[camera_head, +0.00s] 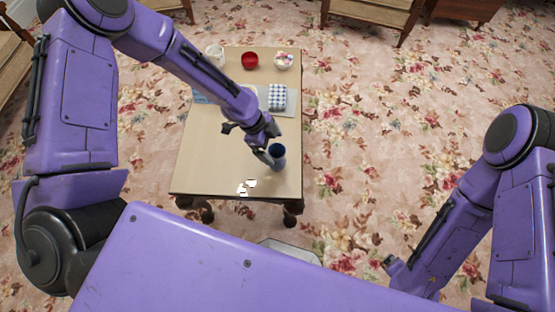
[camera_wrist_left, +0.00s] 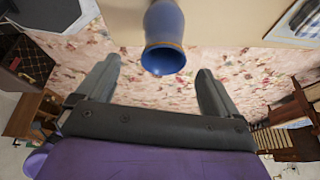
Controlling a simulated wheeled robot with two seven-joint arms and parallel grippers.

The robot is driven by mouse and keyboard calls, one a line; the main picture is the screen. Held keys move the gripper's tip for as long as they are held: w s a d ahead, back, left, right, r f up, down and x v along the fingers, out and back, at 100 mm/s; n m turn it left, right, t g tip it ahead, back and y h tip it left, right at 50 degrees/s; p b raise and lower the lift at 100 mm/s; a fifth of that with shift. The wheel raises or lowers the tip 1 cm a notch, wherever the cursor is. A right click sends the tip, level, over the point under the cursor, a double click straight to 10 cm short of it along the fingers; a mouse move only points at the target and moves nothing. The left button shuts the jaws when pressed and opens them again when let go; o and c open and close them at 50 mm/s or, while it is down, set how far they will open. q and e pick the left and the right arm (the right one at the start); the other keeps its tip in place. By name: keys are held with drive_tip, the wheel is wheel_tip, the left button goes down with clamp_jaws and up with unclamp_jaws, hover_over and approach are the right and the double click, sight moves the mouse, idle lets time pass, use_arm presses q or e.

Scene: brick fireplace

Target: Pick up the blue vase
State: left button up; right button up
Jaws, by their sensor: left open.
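The blue vase (camera_head: 278,158) stands upright near the front right of the wooden table. My left gripper (camera_head: 250,143) is open just to the left of the vase, with one finger close by its rim; I cannot tell from the head view whether they touch. In the left wrist view the vase (camera_wrist_left: 164,28) shows its round mouth ahead of the gap between the open fingers of my left gripper (camera_wrist_left: 158,70), and nothing is held. My right arm shows at the lower right of the head view, but its gripper does not clearly show.
The table (camera_head: 212,165) also bears a checkered box (camera_head: 277,97) on a tray, a red bowl (camera_head: 250,61), a bowl of small pieces (camera_head: 284,60) and a white mug (camera_head: 215,55). A small black-and-white item (camera_head: 246,187) lies at the front edge. Floral carpet surrounds the table.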

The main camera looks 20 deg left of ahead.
sight(277, 151)
use_arm(q)
drive_tip(key=x, duration=0.7)
drive_tip(key=shift+w+a, duration=0.15)
drive_tip(key=c, duration=1.2)
drive_tip(key=shift+r, duration=0.2)
